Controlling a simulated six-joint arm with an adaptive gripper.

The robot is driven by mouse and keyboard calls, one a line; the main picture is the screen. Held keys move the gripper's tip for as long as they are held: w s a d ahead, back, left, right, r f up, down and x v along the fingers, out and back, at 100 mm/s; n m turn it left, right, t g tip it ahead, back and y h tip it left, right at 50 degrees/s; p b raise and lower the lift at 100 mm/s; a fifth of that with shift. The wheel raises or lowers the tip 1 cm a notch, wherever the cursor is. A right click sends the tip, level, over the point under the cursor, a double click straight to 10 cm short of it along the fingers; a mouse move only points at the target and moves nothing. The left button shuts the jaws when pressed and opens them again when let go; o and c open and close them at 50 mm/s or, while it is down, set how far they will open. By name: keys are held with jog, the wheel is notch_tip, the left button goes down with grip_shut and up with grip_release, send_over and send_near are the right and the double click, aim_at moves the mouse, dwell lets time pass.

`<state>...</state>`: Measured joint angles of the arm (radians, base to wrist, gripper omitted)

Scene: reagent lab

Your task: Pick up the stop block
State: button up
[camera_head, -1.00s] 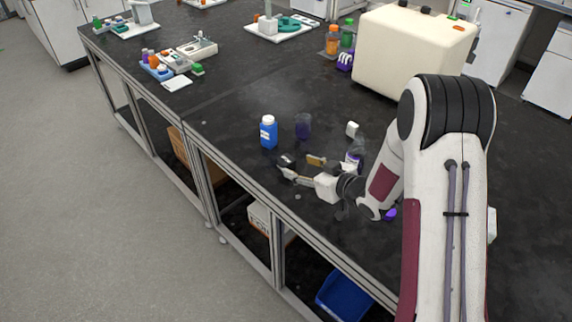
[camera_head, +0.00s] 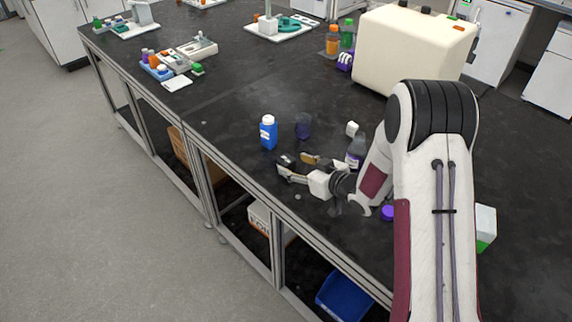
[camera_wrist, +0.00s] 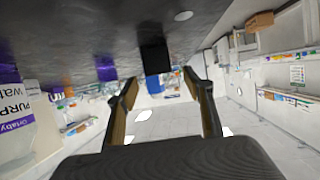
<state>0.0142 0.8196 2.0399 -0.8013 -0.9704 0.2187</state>
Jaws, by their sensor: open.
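The stop block appears to be the small dark block (camera_head: 285,160) on the black bench top, near the front edge. In the wrist view a black block (camera_wrist: 155,55) shows just beyond the fingertips, roughly in line with the gap between them. My gripper (camera_head: 297,166) is low over the bench, with its fingers apart and pointing left towards the block. In the wrist view the gripper (camera_wrist: 160,82) is open, with nothing between its fingers. I cannot tell whether a finger touches the block.
A blue bottle (camera_head: 268,132) and a dark purple beaker (camera_head: 303,125) stand behind the block. A small grey disc (camera_head: 297,197) lies near the bench edge.

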aim_at(289, 162)
jog(key=shift+x, duration=2.6)
jog(key=shift+d, duration=0.1)
jog(key=c, duration=1.4)
